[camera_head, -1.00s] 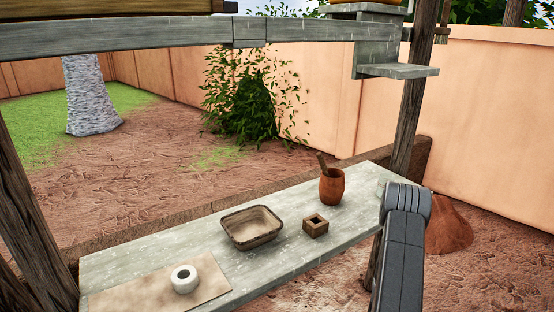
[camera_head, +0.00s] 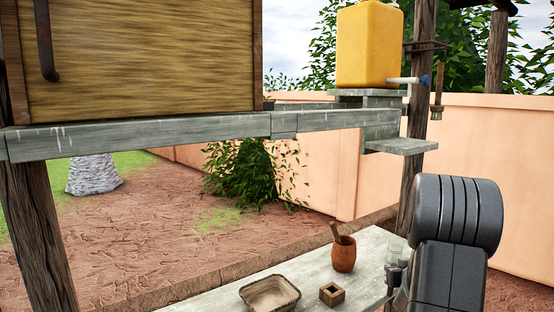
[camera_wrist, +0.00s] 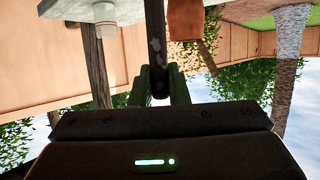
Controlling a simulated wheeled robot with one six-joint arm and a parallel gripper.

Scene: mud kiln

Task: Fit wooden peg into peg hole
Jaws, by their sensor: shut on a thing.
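In the head view, a small square wooden block (camera_head: 331,297) with a dark hole in its top stands on the grey table. A rounded brown clay cup (camera_head: 344,258) with a wooden stick (camera_head: 336,233) leaning in it stands behind the block. My gripper (camera_head: 392,281) is at the table's right end, partly hidden by my arm. In the wrist view, which is upside down, my gripper (camera_wrist: 160,82) is shut on a long dark bar (camera_wrist: 156,35). Whether this bar is the wooden peg I cannot tell. The cup (camera_wrist: 187,22) and stick (camera_wrist: 207,58) show beside it.
A shallow brown basin (camera_head: 270,303) is left of the block. A glass jar (camera_head: 398,246) stands near my gripper. A grey beam (camera_head: 200,132) crosses above the table, bearing a large wooden box (camera_head: 150,60). A yellow jerrycan (camera_head: 368,45) stands on a shelf at the right.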

